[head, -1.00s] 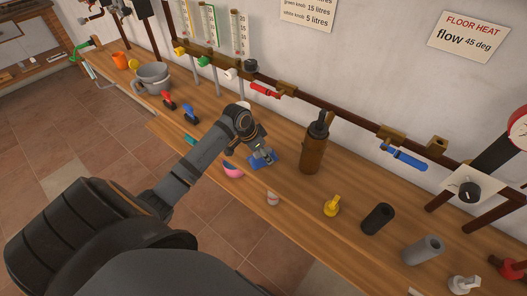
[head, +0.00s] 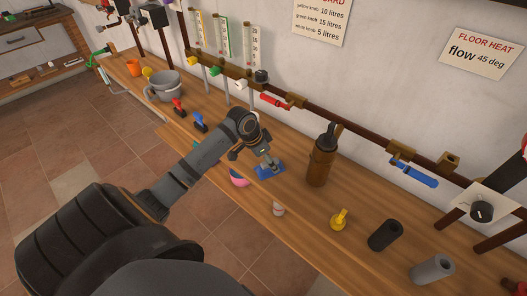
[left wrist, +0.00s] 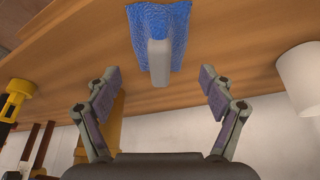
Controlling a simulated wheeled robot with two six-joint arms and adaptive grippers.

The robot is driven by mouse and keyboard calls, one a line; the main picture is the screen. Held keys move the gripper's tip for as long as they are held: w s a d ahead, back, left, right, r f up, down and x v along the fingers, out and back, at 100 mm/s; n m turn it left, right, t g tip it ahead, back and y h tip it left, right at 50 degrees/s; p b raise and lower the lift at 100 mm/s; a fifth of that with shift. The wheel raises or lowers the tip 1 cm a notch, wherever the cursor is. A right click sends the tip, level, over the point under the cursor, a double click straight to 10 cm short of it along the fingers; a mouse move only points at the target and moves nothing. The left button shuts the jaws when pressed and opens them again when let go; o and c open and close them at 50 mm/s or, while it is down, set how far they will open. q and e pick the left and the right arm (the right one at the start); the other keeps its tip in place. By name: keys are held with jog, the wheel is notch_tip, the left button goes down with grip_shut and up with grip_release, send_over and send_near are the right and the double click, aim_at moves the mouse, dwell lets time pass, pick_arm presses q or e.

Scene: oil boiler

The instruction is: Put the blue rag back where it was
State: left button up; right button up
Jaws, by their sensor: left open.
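The blue rag (head: 262,171) lies on the wooden workbench, partly hidden under my left gripper (head: 268,162). The left wrist view shows the rag (left wrist: 178,28) at the top, on the wood. A pale grey block-like piece (left wrist: 158,62) overlaps the rag in that view; I cannot tell whether it rests on it. My left gripper (left wrist: 160,95) is open, its two fingers spread apart on either side below the rag, with nothing held between them. My right gripper is not in view.
A brown bottle-like torch (head: 321,160) stands just right of the rag. A pink half-round piece (head: 239,178), a small pale bottle (head: 278,209) and a yellow fitting (head: 340,219) are nearby on the bench. Pipes with a red-handled valve (head: 273,100) run along the wall behind.

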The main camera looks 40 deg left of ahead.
pick_arm(q)
jog(key=v, duration=0.9)
jog(key=shift+a, duration=0.1)
